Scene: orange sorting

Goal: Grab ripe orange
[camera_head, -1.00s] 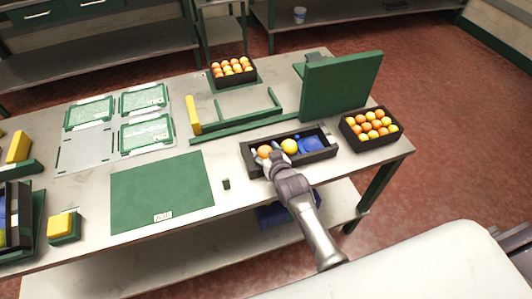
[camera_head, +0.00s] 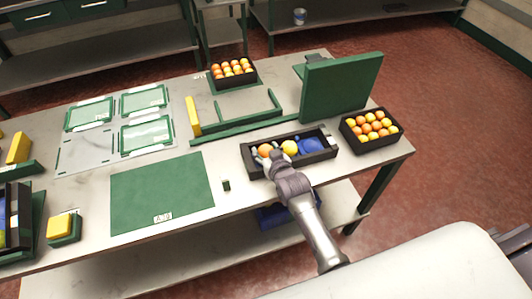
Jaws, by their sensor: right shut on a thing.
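A black tray (camera_head: 326,154) near the table's front right holds an orange fruit (camera_head: 265,151), a yellow-orange fruit (camera_head: 289,147) and blue items (camera_head: 312,146). My right gripper (camera_head: 266,158) reaches into the left end of the tray and is shut on the orange fruit there. The yellow-orange fruit lies just right of the gripper. The fingers are small in the view and partly hidden by the wrist. My left gripper is not in view.
A black crate of oranges (camera_head: 371,146) stands right of the tray, another crate (camera_head: 253,84) at the back. A green upright panel (camera_head: 341,86) stands behind the tray.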

